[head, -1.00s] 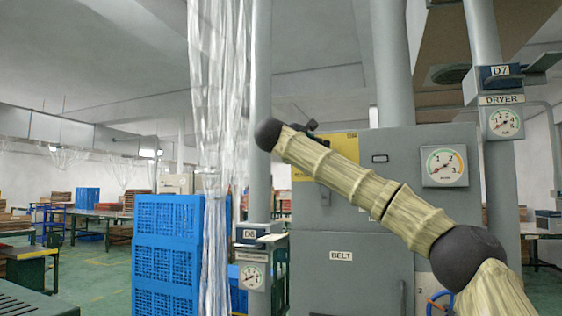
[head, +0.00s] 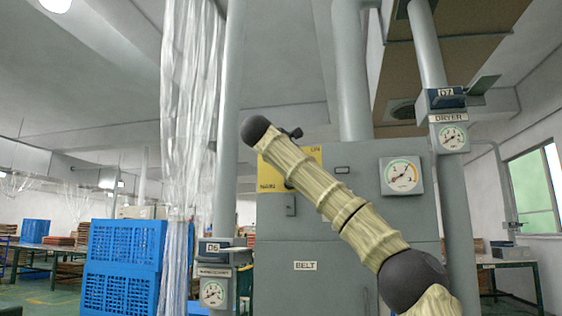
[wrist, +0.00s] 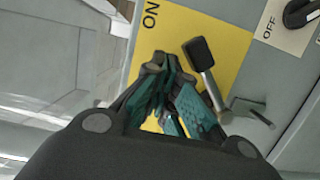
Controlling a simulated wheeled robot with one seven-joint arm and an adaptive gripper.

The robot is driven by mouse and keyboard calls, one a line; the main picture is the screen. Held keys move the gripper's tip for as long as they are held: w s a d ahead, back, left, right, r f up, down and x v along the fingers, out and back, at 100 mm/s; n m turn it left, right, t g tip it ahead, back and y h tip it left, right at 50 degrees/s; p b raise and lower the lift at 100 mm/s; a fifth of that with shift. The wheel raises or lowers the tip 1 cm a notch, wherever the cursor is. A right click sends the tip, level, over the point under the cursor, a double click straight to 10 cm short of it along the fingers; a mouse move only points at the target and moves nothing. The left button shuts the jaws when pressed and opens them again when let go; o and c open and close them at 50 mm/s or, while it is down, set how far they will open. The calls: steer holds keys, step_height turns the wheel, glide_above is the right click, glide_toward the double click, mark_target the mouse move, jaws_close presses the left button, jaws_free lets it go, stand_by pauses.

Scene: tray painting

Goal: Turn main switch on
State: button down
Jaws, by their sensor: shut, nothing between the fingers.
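The main switch is a lever with a black grip (wrist: 200,54) on a grey metal shank, in front of a yellow plate (wrist: 224,36) marked ON at its upper left in the wrist view. My gripper (wrist: 168,72) is shut and empty, its fingertips just left of the lever's grip in the picture. I cannot tell whether they touch it. In the head view the yellow plate (head: 267,180), marked MAIN and ON, is on the grey cabinet (head: 345,225).
A white OFF label (wrist: 277,25) with a black knob (wrist: 301,12) is close by, right of the lever. The cabinet also has a gauge (head: 401,175). The D7 dryer post (head: 455,210) stands right of it, blue crates (head: 122,265) and a clear curtain (head: 188,110) left.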

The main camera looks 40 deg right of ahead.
steer(key=shift+s+d+f, duration=0.1)
steer(key=shift+s+d, duration=0.1)
steer(key=shift+s, duration=0.1)
stand_by(0.5)
steer(key=s+a+r+p, duration=0.1)
steer(key=a+r, duration=0.3)
steer(key=a, duration=0.6)
steer(key=shift+s+a+r+p, duration=0.25)
steer(key=shift+s+p, duration=0.15)
steer(key=shift+s, duration=0.35)
steer(key=shift+r, duration=0.1)
